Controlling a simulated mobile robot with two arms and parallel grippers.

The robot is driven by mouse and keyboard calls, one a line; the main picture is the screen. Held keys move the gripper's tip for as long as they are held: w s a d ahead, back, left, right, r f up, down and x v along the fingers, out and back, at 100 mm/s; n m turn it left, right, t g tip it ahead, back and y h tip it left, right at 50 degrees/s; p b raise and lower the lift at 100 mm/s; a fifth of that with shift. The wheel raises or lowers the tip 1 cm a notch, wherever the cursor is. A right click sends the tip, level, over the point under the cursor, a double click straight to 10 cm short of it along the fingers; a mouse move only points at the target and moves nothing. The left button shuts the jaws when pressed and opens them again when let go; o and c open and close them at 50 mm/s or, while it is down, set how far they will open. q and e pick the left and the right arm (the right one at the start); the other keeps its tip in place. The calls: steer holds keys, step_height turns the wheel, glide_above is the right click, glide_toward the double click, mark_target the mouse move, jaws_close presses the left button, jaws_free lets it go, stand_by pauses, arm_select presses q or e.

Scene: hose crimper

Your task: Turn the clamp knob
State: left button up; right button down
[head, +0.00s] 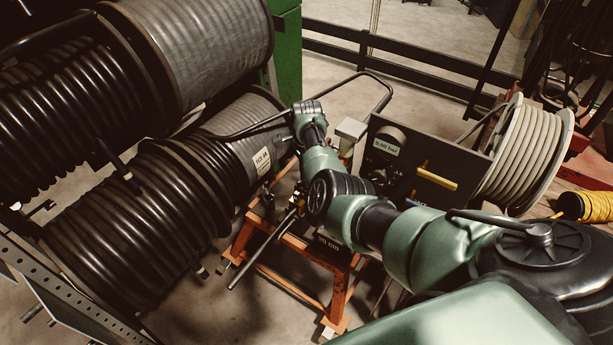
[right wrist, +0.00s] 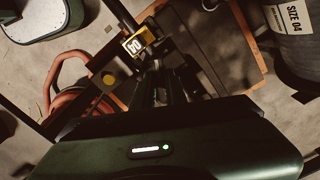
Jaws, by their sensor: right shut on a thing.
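In the right wrist view my right gripper (right wrist: 161,84) is shut on a small dark part that looks like the clamp knob. The fingers and the shadow hide most of it, so its turn angle cannot be told. A yellow number tag (right wrist: 138,43) sits on the dark frame just beyond the fingertips. In the head view my right arm reaches in from the lower right over the orange stand (head: 247,236). The arm covers its own gripper and the knob there. My left gripper is in neither view.
Large black hose reels (head: 125,205) fill the left side, close to my right arm. A dark panel (head: 432,160) with a yellow handle (head: 437,179) stands right of the stand. A pale hose reel (head: 525,155) is beside it. Bare floor (head: 335,70) shows behind.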

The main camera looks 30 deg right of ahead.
steer(key=m, duration=0.5)
steer(key=shift+m, duration=0.7)
steer(key=c, duration=1.4)
jaws_free()
steer(key=shift+c, duration=0.2)
step_height(320, 180, up, 8)
steer(key=shift+f+b, duration=0.1)
steer(key=shift+b, duration=0.45)
